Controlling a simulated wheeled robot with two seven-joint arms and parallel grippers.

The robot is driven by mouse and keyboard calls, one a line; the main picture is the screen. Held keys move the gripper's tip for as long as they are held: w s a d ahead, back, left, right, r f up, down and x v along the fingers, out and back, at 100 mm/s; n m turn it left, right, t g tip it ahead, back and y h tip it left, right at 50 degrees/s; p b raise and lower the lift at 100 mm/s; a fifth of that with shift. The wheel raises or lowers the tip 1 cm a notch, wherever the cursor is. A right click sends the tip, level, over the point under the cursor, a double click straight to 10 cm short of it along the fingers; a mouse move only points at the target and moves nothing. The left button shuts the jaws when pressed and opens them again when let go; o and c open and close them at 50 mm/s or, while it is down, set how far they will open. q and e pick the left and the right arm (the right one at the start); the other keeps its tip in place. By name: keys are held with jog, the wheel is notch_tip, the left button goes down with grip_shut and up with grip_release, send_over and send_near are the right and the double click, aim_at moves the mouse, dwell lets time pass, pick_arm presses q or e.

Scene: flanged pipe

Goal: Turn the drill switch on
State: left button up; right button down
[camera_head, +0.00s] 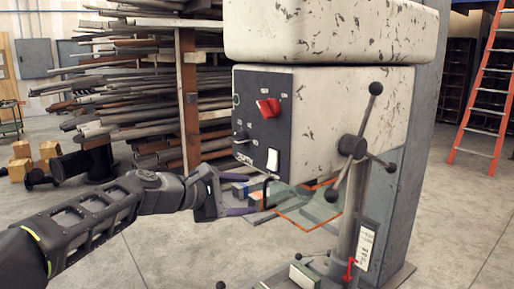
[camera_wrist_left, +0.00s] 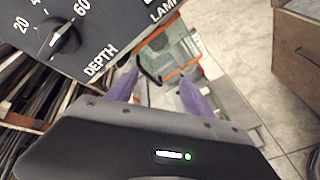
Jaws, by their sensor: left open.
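The drill press has a worn white head (camera_head: 335,30) and a dark control panel (camera_head: 255,90) on its left face. A red rotary switch (camera_head: 268,108) sits at the upper part of the panel. A white rocker switch (camera_head: 272,160) is at the lower right, and a black depth knob (camera_head: 241,136) at the left; that knob also shows in the left wrist view (camera_wrist_left: 57,40), with "DEPTH" and "LAMP" lettering. The red switch is outside the wrist view. My left gripper (camera_head: 246,200) is open and empty just below the panel; its purple fingers show in the wrist view (camera_wrist_left: 158,88). My right gripper is not in view.
A clear guard with an orange edge (camera_head: 300,226) hangs under the drill head, close to my left fingers. A three-armed feed handle (camera_head: 352,146) is at the right. A pipe rack (camera_head: 150,90) stands behind, an orange ladder (camera_head: 485,90) at right. Floor at lower left is clear.

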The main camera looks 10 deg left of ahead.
aim_at(263, 109)
pick_arm(q)
jog(key=s+r+t+h, duration=0.1)
jog(key=s+r, duration=0.4)
jog(key=r, duration=0.5)
jog(key=s+r+t+h, duration=0.1)
jog(key=s+r, duration=0.3)
jog(key=r, duration=0.7)
jog(key=shift+s+a+h+b, duration=0.2)
jog(key=shift+s+h+b, duration=0.15)
jog(key=shift+h, duration=0.55)
jog(key=p+x, duration=0.2)
jog(key=x, duration=0.6)
jog(key=shift+a, duration=0.1)
jog(key=shift+c, duration=0.4)
grip_shut()
